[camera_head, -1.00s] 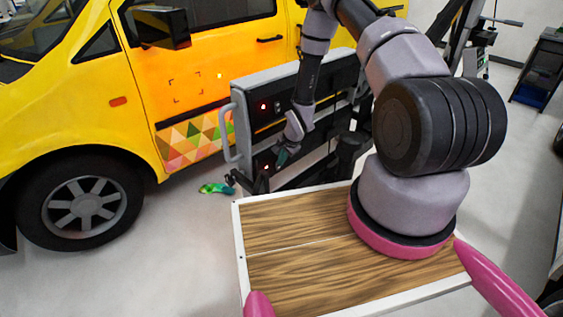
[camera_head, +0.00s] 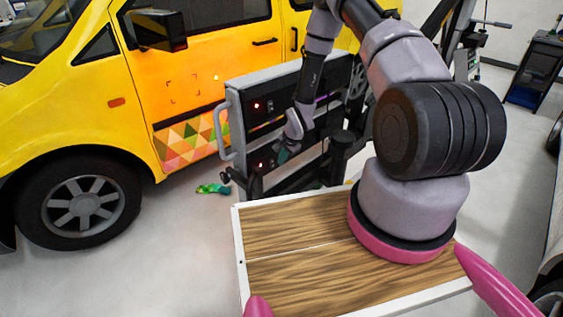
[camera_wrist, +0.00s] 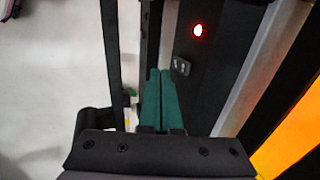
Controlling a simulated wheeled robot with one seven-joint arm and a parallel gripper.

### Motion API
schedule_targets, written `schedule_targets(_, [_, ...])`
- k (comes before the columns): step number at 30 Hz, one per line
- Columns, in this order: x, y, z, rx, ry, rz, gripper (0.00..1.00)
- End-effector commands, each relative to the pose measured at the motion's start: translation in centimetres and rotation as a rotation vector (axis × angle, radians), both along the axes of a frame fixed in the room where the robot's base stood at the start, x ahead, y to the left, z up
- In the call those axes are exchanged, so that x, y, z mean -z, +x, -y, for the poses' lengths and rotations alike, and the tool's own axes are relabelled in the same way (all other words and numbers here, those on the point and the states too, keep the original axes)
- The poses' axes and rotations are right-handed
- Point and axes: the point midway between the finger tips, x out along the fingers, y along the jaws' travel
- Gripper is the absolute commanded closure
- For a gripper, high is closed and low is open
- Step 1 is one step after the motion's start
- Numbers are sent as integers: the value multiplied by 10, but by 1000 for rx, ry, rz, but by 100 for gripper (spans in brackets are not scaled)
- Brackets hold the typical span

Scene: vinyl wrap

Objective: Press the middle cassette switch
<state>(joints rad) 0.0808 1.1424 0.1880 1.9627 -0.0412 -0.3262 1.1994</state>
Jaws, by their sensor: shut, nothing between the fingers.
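The lamp stand beside the yellow van carries dark cassettes one above another. The upper cassette (camera_head: 290,98) has a lit red light and a small switch (camera_head: 270,103). The cassette below it (camera_head: 305,150), which I take for the middle one, also has a lit red light (camera_head: 262,165). My gripper (camera_head: 281,157) is at this cassette's left part, just right of that light. In the wrist view its green fingers (camera_wrist: 162,72) are shut with nothing between them. A small grey switch (camera_wrist: 182,66) lies just right of the fingertips, below a red light (camera_wrist: 198,30). Contact cannot be told.
A grey handle (camera_head: 222,130) curves from the stand's left side. The yellow van (camera_head: 190,85) stands close behind. A green crumpled item (camera_head: 213,188) lies on the floor left of the stand. Open floor (camera_head: 170,260) is at the lower left.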

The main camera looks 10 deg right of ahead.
Motion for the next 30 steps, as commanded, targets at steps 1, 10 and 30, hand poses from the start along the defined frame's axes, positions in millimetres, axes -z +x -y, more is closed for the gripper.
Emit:
schedule_targets(1, [-5, 2, 1, 0, 1, 3, 100])
schedule_targets(10, [-44, -3, 4, 1, 0, 4, 100])
schedule_targets(30, [-100, -11, 7, 0, 0, 0, 100])
